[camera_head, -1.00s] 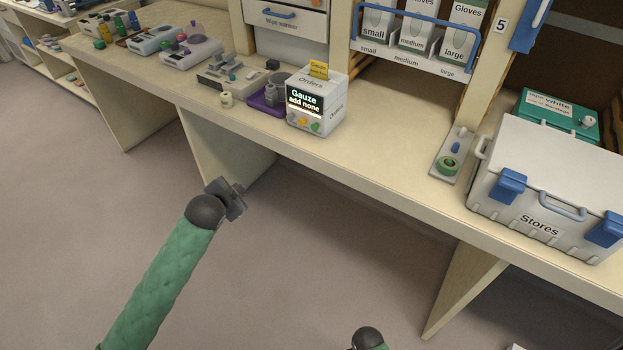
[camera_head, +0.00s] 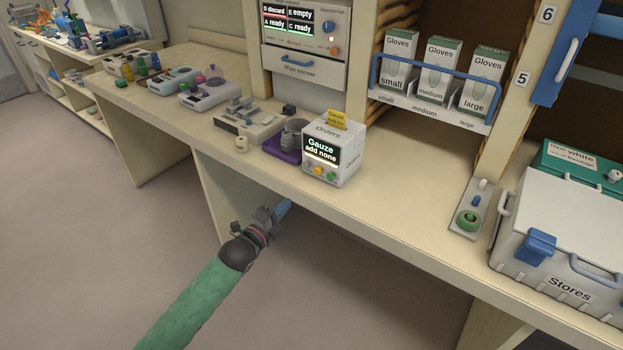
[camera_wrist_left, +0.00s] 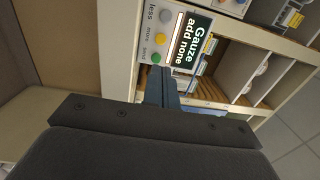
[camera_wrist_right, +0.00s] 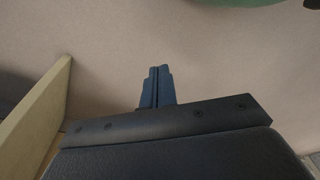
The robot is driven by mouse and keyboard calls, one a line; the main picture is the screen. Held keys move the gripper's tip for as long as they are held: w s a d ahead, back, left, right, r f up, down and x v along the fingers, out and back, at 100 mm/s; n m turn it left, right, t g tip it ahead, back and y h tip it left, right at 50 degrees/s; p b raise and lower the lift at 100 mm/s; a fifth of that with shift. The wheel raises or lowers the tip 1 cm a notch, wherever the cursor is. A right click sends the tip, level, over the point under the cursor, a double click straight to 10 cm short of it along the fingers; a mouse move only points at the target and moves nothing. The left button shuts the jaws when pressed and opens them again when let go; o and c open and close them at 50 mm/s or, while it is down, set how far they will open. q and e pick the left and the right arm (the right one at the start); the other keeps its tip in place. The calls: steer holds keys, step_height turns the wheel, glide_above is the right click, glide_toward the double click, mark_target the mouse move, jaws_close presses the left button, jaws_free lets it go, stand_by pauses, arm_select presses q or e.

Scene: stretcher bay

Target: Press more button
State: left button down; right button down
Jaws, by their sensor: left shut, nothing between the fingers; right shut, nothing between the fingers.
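The white Orders box (camera_head: 335,150) stands on the bench near its front edge, with a lit screen (camera_head: 322,151) reading "Gauze add none". Below the screen is a row of small coloured buttons. In the left wrist view the yellow more button (camera_wrist_left: 158,29) sits between the less and send labels, and a green button (camera_wrist_left: 155,57) is by the send label. My left gripper (camera_head: 285,207) is shut and empty, below and in front of the box, apart from it. My right gripper (camera_wrist_right: 158,72) is shut and empty over bare floor in the right wrist view.
The bench's front edge (camera_head: 400,220) lies between my left gripper and the bench top. A purple tray (camera_head: 280,150) stands close left of the box. The white Stores chest (camera_head: 560,240) is at the right.

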mark_target(317, 173)
arm_select(q)
steer(key=shift+s, duration=0.1)
